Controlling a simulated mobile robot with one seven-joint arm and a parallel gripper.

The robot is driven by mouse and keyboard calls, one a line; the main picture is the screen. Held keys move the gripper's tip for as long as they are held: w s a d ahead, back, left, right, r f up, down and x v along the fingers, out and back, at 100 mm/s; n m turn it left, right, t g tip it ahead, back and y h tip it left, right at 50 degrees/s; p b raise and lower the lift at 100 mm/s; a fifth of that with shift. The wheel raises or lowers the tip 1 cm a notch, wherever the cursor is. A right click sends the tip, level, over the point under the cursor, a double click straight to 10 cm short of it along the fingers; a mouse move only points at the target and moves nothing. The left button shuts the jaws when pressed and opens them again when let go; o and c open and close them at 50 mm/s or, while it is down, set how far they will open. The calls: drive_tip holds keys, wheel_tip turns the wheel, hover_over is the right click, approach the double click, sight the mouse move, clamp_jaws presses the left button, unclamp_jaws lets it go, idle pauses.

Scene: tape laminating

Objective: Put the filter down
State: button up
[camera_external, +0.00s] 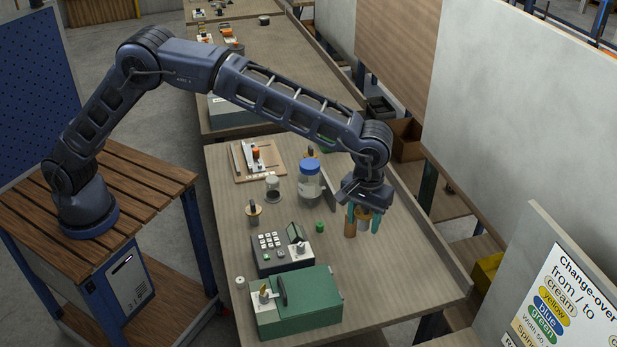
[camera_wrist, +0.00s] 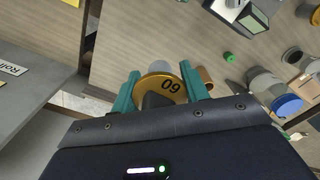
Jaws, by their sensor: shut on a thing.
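My gripper (camera_external: 363,220) is over the right part of the table, pointing down. Its teal fingers are shut on a filter with a round golden top marked with digits, seen as "09" or "60" (camera_wrist: 171,87). A pale grey part of it shows beyond the golden disc in the wrist view. The filter (camera_external: 364,212) shows only partly between the fingers in the external view. I cannot tell whether its lower end touches the table. A brown cylinder (camera_external: 350,228) stands close beside the fingers, and it also shows in the wrist view (camera_wrist: 207,77).
A small green cap (camera_external: 319,227) lies left of my gripper. A blue-lidded jar (camera_external: 310,180) stands behind it. A keypad device (camera_external: 283,248) and a green machine (camera_external: 300,305) stand toward the front left. The wooden table (camera_external: 400,285) is clear toward the front right.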

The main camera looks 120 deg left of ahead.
drive_tip(key=shift+r, duration=0.6)
drive_tip(key=shift+a, duration=0.25)
drive_tip(key=s+a, duration=0.6)
drive_tip(key=a, duration=0.8)
drive_tip(key=s+a+n, duration=0.1)
drive_tip(key=s+a, duration=0.4)
drive_tip(key=a, duration=0.9)
drive_tip(key=s+a, duration=0.6)
drive_tip(key=a, duration=0.8)
wheel_tip(320, 180, down, 20)
drive_tip(key=shift+r, duration=0.15)
drive_tip(key=o, duration=1)
wheel_tip(320, 180, up, 12)
